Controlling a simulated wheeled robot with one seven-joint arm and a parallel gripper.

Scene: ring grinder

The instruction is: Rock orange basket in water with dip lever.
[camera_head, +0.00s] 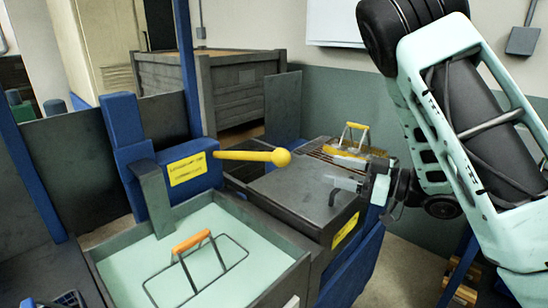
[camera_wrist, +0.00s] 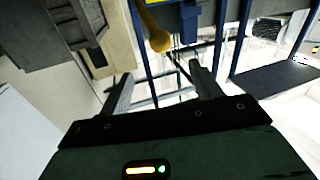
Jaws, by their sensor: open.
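The dip lever (camera_head: 245,156) is a yellow rod with a round ball end. It sticks out to the right from a blue housing (camera_head: 190,172) with a yellow label. In the wrist view the lever's ball (camera_wrist: 160,41) shows at the top, just beyond the fingertips. The orange basket (camera_head: 190,242), a dark wire frame with an orange handle, sits in the pale green water (camera_head: 140,270) of a grey tank (camera_head: 275,292). My gripper (camera_head: 334,190) is open and empty, to the right of the ball and apart from it. Its two fingers also show in the wrist view (camera_wrist: 160,82).
A dark block-like bench (camera_head: 295,203) lies below my gripper. Behind it, a yellow-handled basket (camera_head: 355,126) stands on a rack. A large grey crate (camera_head: 240,95) is at the back. A blue post (camera_head: 187,70) rises behind the lever housing.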

